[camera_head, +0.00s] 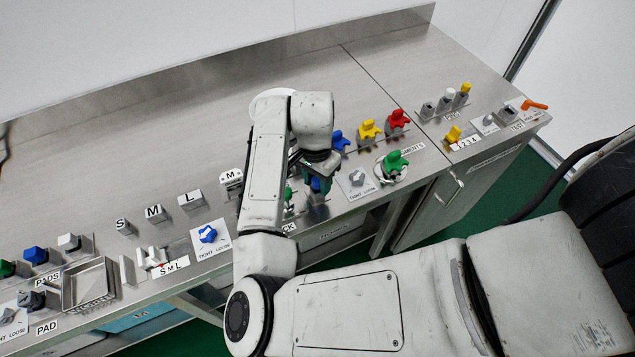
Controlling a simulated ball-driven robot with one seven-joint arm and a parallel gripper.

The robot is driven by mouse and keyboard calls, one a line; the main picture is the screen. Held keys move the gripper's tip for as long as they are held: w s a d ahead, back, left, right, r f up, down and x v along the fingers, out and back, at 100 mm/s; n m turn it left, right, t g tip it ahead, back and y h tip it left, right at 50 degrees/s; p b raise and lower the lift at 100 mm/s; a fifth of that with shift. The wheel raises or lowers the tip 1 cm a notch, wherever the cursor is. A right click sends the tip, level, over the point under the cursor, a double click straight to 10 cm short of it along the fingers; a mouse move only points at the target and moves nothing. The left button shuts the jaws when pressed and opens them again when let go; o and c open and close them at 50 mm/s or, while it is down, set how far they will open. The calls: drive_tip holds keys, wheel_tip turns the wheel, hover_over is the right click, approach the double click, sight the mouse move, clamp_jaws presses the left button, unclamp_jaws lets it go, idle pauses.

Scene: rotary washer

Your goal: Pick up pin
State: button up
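A group of pins stands in a holder at the right end of the steel counter, behind a partly readable label. It has a short grey pin (427,111), a taller grey pin (446,99) and a yellow-topped pin (464,90). My gripper (317,187) points down near the counter's front middle, well to the left of the pins. A blue piece (316,184) shows at its fingertips; I cannot tell whether it is held. My arm hides part of the counter there, and the finger gap is not clear.
Blue (340,140), yellow (369,129), red (397,119) and green (395,162) pieces stand between my gripper and the pins. An orange handle (534,105) is at the far right. Blocks and a metal tray (89,285) are left. The rear counter is clear.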

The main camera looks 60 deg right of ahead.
clamp_jaws()
idle(0.4)
drive_tip(key=shift+r+b, duration=0.3)
drive_tip(key=shift+r, duration=0.2)
wheel_tip(320, 180, up, 2)
drive_tip(key=shift+r+b, duration=0.1)
drive_tip(key=shift+b, duration=0.35)
drive_tip(key=s+a+r+b, duration=0.2)
drive_tip(key=s+a+r, duration=0.6)
drive_tip(key=a, duration=0.3)
drive_tip(key=shift+s+r, duration=0.4)
drive_tip(key=shift+r, duration=0.5)
